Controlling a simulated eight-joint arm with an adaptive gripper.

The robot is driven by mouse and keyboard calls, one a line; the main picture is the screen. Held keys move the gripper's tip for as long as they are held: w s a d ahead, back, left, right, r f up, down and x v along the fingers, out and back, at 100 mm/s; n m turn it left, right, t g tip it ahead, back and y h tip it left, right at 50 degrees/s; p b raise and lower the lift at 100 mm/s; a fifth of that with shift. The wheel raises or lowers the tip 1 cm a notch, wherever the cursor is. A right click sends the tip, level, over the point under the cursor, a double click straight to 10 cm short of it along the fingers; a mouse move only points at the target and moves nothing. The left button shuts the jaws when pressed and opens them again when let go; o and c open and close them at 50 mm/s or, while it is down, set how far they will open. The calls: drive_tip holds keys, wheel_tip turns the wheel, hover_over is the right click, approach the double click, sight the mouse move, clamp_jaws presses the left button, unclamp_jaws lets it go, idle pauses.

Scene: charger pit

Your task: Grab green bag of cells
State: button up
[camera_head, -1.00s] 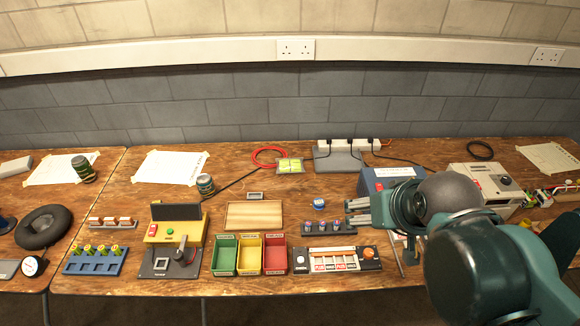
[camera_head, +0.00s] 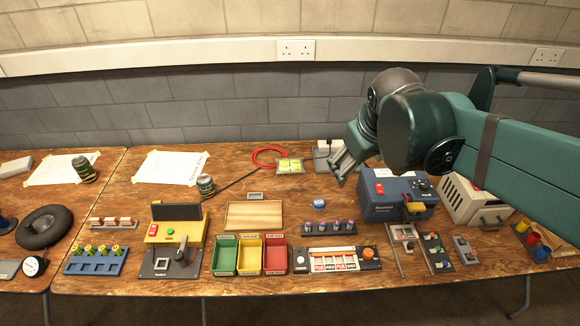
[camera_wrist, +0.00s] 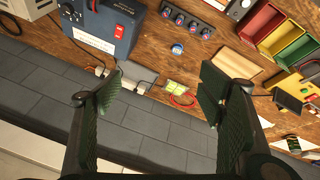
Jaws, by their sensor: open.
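The bag of cells (camera_head: 290,166) is a small flat clear pouch with yellow-green contents. It lies at the back of the table, left of the power strip, and its edge is by a red cable loop. In the wrist view the bag (camera_wrist: 175,88) shows between my fingers but well beyond them, on the table. My gripper (camera_head: 342,168) is open and empty, raised above the table to the right of the bag. In the wrist view its two fingers (camera_wrist: 158,92) are spread wide.
A power strip (camera_head: 350,146) with plugs stands behind my gripper. A red cable loop (camera_head: 268,149) lies left of the bag. A blue box (camera_head: 398,206) stands at right. A wooden board (camera_head: 254,216) and coloured bins (camera_head: 225,262) lie in front. A dark can (camera_head: 206,185) stands left.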

drive_tip(key=w+a+n+g, duration=0.1)
drive_tip(key=w+a+n, duration=0.2)
drive_tip(key=w, duration=0.8)
drive_tip(key=n+g+h+p, duration=0.1)
drive_tip(key=n+g+h, duration=0.3)
drive_tip(key=n, duration=0.6)
hover_over(284, 164)
drive_tip(key=f, duration=2.4)
drive_tip(key=shift+s+a+f, duration=0.1)
drive_tip(key=shift+a+f, duration=0.05)
drive_tip(key=shift+a, duration=0.05)
drive_tip(key=shift+w+a+f+n, duration=0.2)
drive_tip(key=shift+a+f+n, duration=0.15)
drive_tip(key=shift+f, duration=0.25)
drive_tip(key=shift+d, duration=0.1)
drive_tip(key=shift+x, duration=1.3)
